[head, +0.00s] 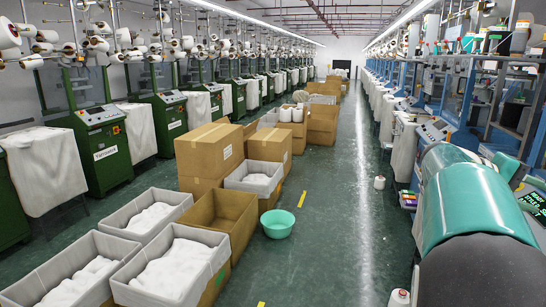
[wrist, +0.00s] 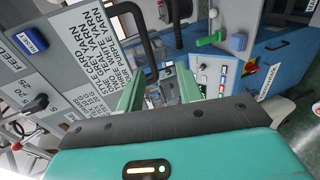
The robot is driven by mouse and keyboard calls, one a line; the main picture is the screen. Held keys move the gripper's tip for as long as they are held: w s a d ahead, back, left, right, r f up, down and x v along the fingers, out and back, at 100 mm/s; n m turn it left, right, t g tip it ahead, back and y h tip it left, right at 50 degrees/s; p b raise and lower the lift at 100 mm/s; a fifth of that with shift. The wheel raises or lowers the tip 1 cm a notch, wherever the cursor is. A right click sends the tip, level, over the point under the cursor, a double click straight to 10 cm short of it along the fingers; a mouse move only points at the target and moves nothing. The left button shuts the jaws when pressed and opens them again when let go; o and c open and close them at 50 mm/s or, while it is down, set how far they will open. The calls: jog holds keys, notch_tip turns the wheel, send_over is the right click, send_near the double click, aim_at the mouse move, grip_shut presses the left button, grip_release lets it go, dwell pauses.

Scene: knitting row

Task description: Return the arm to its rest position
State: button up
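My arm (head: 465,195), teal and dark grey, fills the lower right of the head view, raised beside the right-hand machine row. My gripper (wrist: 160,92) shows in the wrist view with two pale green fingers standing apart. The gap between the fingers holds nothing that I can see; machine parts show behind it. The fingertips do not show clearly in the head view.
In the wrist view, a grey labelled panel (wrist: 60,60) with a black handle (wrist: 140,30) and a blue cabinet (wrist: 270,55) are close by. White cones (head: 379,183) stand near the right machines.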

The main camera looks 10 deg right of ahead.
jog(key=a+f+n+t+y, duration=0.2)
jog(key=a+f+t+y, duration=0.25)
jog(key=a+f, duration=0.5)
jog(key=s+a+f+n+t+y, duration=0.1)
jog(key=s+a+f+t+y, duration=0.1)
jog(key=a, duration=1)
jog(key=s+a+f+n+t+y, duration=0.1)
jog(key=s+a+f+t+y, duration=0.1)
jog(key=a, duration=1)
jog(key=s+a+f+n+t+y, duration=0.1)
jog(key=a+f+y, duration=0.4)
jog(key=a, duration=0.7)
jog(key=shift+s+f+t, duration=0.15)
jog(key=shift+s+t, duration=0.5)
jog(key=shift+t, duration=0.5)
